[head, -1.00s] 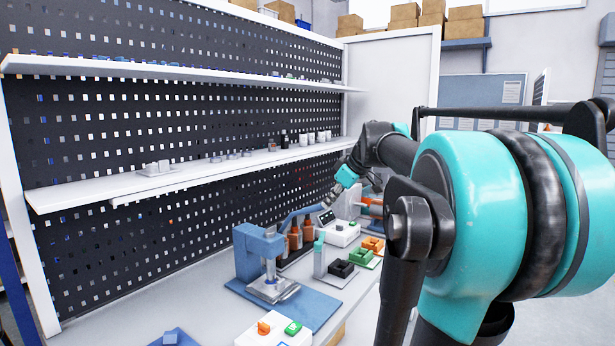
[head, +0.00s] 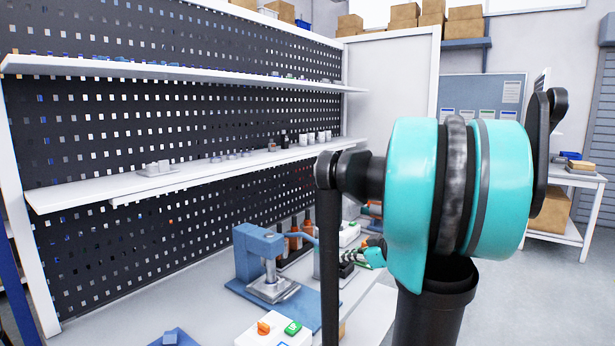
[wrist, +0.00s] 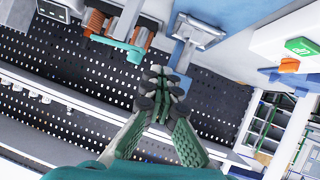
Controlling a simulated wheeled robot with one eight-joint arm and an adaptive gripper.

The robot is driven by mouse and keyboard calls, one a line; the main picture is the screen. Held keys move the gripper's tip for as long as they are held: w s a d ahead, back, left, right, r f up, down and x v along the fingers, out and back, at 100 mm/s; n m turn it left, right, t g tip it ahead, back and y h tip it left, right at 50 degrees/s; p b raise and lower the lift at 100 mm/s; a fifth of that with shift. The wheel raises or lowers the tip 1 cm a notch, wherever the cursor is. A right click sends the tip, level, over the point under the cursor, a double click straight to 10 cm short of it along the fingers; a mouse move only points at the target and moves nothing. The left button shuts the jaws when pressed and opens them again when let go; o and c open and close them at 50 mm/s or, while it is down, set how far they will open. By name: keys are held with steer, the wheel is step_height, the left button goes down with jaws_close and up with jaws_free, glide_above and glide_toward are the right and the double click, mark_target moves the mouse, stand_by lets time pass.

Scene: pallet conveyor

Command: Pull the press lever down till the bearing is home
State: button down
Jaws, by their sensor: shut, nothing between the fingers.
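The press (head: 246,250) is a blue frame on a blue base plate (head: 310,312), with a silver ram and block (head: 272,288) at its front. My gripper (head: 348,262) is right of the press, partly hidden by that link. In the wrist view my gripper (wrist: 160,82) is shut and empty, its fingertips over a blue part of the press; contact cannot be told. The bearing cannot be made out.
A white switch box (head: 275,333) with orange and green buttons stands in front of the press. A shelf (head: 200,170) runs along the pegboard. The bench's front left is mostly clear.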

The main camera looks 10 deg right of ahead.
steer(key=shift+w+a+f, duration=0.1)
steer(key=shift+f, duration=2.5)
